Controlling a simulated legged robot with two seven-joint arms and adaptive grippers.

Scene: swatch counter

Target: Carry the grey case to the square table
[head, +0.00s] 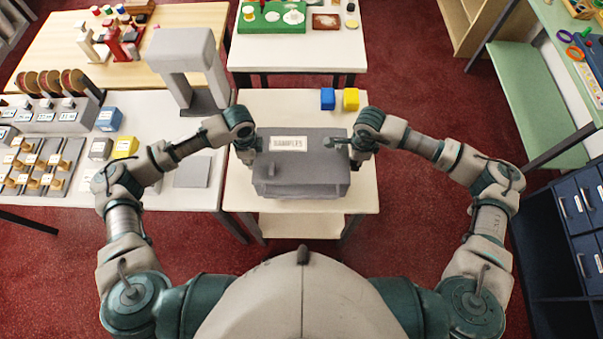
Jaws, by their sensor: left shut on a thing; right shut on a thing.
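The grey case (300,172), with a white label reading "SAMPLES" on its top, is in the middle of the head view. It is over a small pale table (362,198) with a lower shelf; I cannot tell whether it rests on the top or is held just above it. My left gripper (250,150) is shut at the case's left side. My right gripper (352,150) is shut at its right side. The fingertips are partly hidden by the wrists and the case.
A blue block (328,98) and a yellow block (351,99) stand behind the case. A long white counter (150,170) with racks and a grey arch (190,70) is at the left. Another white table (300,52) stands behind. Blue drawers (580,220) are at the right. Red floor lies between.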

